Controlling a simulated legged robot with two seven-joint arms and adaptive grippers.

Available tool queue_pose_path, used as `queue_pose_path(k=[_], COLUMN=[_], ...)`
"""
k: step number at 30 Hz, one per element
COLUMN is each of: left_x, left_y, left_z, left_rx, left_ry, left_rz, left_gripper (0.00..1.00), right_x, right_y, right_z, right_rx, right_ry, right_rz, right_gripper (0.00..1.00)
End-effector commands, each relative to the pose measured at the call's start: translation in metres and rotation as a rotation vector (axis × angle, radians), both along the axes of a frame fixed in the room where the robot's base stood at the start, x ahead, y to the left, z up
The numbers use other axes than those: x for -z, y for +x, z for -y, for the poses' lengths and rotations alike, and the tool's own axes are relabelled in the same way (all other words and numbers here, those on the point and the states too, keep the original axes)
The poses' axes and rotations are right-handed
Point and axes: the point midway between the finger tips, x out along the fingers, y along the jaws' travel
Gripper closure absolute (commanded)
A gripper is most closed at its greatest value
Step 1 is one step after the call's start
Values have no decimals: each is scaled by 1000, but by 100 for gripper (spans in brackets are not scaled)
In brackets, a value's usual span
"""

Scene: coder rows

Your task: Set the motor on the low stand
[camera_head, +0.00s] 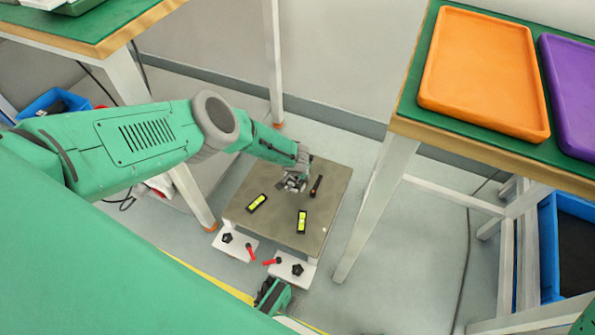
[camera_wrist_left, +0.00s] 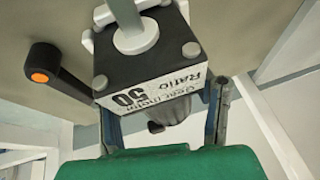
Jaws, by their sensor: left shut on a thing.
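The low stand (camera_head: 275,229) has a grey-brown square top and stands on the floor at the middle of the head view. Its top also shows in the wrist view (camera_wrist_left: 245,30). My left gripper (camera_head: 293,181) is over the far middle of this top. In the wrist view it is shut on the motor (camera_wrist_left: 150,72), a dark box with a white label reading "Ratio 50" and a pale round shaft part. The motor is small and partly hidden in the head view. I cannot tell whether it touches the stand top.
Two yellow-green levels (camera_head: 257,203) (camera_head: 302,221) and a black handle (camera_head: 316,185) are on the stand top. Red levers and black knobs sit at its front. A green-topped table with an orange tray (camera_head: 484,72) and a purple tray (camera_head: 572,95) stands right; another table stands left.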

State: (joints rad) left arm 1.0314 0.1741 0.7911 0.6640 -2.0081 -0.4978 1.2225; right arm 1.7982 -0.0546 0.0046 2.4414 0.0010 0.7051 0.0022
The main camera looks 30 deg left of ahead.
Motion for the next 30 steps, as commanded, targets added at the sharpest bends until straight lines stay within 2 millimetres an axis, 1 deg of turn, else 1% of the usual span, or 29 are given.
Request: queue_pose_path(k=[1, 8, 9, 10, 11, 21, 26, 30], left_x=[0, 1, 1, 1, 1, 3, -5, -16], left_y=[2, 2, 2, 2, 2, -1, -1, -5], left_z=[0, 0, 0, 0, 0, 1, 3, 5], left_rx=[1, -1, -1, -1, -1, 1, 5, 6], left_ry=[0, 0, 0, 0, 0, -1, 0, 0], left_rz=[3, 2, 2, 2, 2, -2, 0, 1], left_gripper=[83, 83, 36, 26, 24, 24, 24, 24], right_x=[3, 3, 3, 3, 3, 5, 5, 5], right_y=[-2, -2, -2, -2, -2, -4, -4, -5], right_z=[0, 0, 0, -1, -1, -1, 0, 0], right_rx=[-1, -1, -1, -1, -1, -2, -1, -1], right_ry=[1, 1, 1, 1, 1, 1, 1, 1], right_rz=[-5, -5, -5, -5, -5, -9, -10, -11], right_gripper=[60, 60, 60, 60, 60, 60, 60, 60])
